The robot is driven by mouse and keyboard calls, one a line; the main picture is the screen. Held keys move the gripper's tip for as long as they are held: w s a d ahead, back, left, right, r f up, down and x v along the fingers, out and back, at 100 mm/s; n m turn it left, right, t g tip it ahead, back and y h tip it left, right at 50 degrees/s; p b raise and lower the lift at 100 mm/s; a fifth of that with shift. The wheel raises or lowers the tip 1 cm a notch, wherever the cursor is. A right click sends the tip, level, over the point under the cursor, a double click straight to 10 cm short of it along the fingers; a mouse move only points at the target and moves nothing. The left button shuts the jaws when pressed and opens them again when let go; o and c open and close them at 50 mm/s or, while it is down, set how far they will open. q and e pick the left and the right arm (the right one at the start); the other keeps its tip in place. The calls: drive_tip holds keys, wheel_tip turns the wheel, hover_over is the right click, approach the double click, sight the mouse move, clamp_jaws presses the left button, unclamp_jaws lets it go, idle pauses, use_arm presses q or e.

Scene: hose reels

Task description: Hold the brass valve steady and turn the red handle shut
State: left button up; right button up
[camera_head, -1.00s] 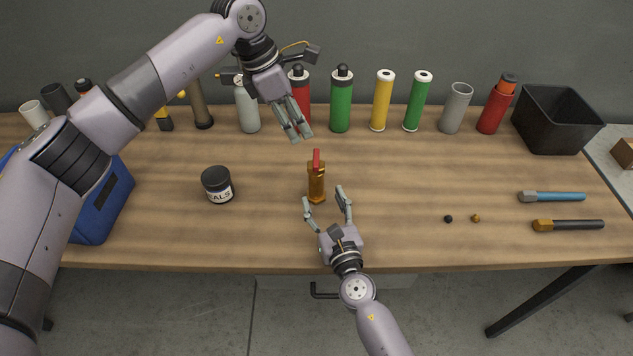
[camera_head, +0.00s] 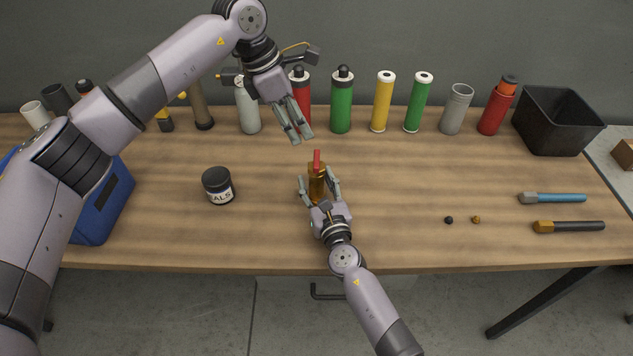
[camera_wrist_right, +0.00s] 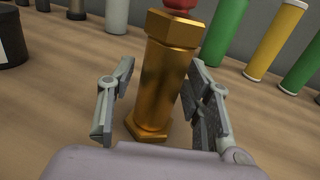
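The brass valve (camera_head: 317,184) stands upright near the middle of the bench, with its red handle (camera_head: 317,160) on top. In the right wrist view the brass valve (camera_wrist_right: 162,82) rises between the fingers, and only the base of the red handle (camera_wrist_right: 180,5) shows at the top edge. My right gripper (camera_head: 320,184) is open around the valve, with one finger on each side; gaps show between the fingers and the brass in the wrist view (camera_wrist_right: 160,100). My left gripper (camera_head: 299,138) hangs above and behind the valve, its fingers pointing down; their gap is hard to judge.
A black-lidded jar (camera_head: 218,186) stands left of the valve. Several cylinders, including a green one (camera_head: 341,102), line the back. A black bin (camera_head: 556,122) stands at back right. Two tools, one blue-handled (camera_head: 555,198), lie at right. The bench right of the valve is mostly clear.

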clamp_jaws()
idle(0.3)
use_arm(q)
drive_tip(key=shift+c, duration=0.2)
